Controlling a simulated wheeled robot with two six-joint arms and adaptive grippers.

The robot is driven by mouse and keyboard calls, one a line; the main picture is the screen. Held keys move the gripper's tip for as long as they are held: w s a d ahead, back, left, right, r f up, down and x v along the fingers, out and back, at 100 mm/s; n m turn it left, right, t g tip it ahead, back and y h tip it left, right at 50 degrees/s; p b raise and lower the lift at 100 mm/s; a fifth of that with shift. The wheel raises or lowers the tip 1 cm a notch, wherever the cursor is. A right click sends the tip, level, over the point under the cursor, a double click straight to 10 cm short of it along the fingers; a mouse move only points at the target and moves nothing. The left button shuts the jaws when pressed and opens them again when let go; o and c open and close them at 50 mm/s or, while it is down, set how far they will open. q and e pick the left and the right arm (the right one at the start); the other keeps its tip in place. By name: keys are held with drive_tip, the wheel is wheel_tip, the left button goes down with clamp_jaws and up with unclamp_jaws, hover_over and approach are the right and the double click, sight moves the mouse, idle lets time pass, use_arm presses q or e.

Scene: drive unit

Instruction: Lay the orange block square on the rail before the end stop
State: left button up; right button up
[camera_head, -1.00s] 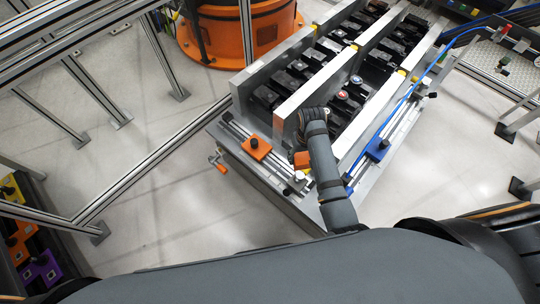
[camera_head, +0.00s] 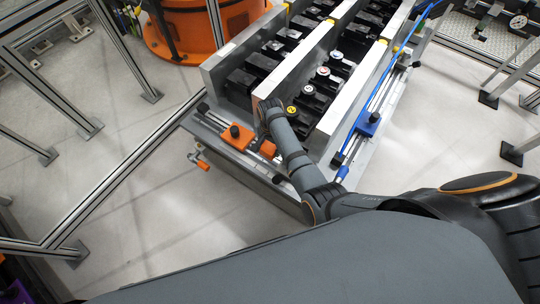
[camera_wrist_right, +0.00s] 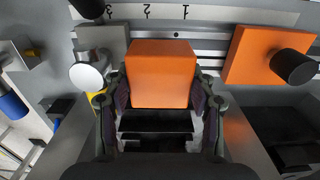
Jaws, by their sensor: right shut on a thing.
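The orange block (camera_wrist_right: 162,75) is held between the fingers of my right gripper (camera_wrist_right: 162,100) in the right wrist view. In the head view the block (camera_head: 267,149) shows just past my right wrist, whose gripper fingers are mostly hidden. The end stop, an orange plate (camera_head: 236,136) with a black knob, sits on the rail (camera_head: 214,116) left of the block; it also shows right of the block in the wrist view (camera_wrist_right: 258,52), with a narrow gap between. The block looks roughly square to the rail. Whether it touches the rail is unclear. My left gripper is not in view.
In the wrist view, a grey piece with a white knob (camera_wrist_right: 88,76) stands left of the block, and a numbered scale (camera_wrist_right: 165,12) lies beyond. Grey walls (camera_head: 295,65) and black parts rise behind. A blue piece (camera_head: 368,124) sits on another rail.

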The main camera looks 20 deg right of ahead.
sight(270, 152)
drive_tip(key=shift+f, duration=0.3)
wheel_tip(270, 152, down, 3)
drive_tip(key=shift+r+b, duration=0.1)
drive_tip(key=shift+b, duration=0.45)
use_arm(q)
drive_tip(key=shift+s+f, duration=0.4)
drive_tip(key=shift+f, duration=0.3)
use_arm(e)
drive_tip(key=shift+f, duration=0.4)
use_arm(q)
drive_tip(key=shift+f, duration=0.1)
use_arm(e)
drive_tip(key=shift+f+b, duration=0.3)
drive_tip(key=shift+f, duration=0.3)
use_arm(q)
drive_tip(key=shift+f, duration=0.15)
use_arm(e)
drive_tip(key=o, duration=1.6)
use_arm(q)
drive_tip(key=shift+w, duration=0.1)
